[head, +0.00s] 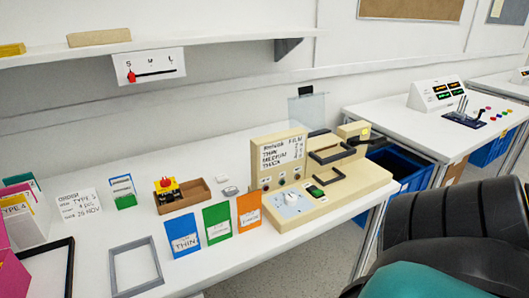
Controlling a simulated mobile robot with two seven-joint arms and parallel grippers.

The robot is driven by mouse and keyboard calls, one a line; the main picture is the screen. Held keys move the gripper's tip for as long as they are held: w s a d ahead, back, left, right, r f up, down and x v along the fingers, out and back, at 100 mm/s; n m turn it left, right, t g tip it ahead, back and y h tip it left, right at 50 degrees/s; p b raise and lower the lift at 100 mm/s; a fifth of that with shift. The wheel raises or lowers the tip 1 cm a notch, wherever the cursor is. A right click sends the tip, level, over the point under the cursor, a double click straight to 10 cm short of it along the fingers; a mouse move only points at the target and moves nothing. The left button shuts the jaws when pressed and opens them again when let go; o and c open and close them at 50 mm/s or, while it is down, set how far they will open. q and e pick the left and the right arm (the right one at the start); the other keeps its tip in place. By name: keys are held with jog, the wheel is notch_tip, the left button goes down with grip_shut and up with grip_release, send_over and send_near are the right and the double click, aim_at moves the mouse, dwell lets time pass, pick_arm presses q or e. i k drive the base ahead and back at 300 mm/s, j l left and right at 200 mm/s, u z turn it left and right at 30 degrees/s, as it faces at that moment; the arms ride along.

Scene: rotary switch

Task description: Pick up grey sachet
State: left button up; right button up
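Neither of my grippers shows in the head view. I cannot make out a thing that is clearly a grey sachet. A small pale grey-white item (230,191) lies on the white table behind the coloured cards, too small to identify. A translucent grey sheet (312,112) stands upright behind the beige machine (345,190). The machine has a white dial plate (291,202), a green switch and dark handles.
Blue (183,236), green (216,223) and orange (249,209) cards stand along the front edge. A grey frame (135,268) and a brown tray (182,196) with a red-and-yellow button are on the table.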

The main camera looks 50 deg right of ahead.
aim_at(230, 191)
jog(key=k+l+z, duration=0.15)
jog(key=z, duration=1.1)
jog(key=l+u, duration=0.1)
jog(key=u, duration=1.4)
jog(key=z, duration=1.5)
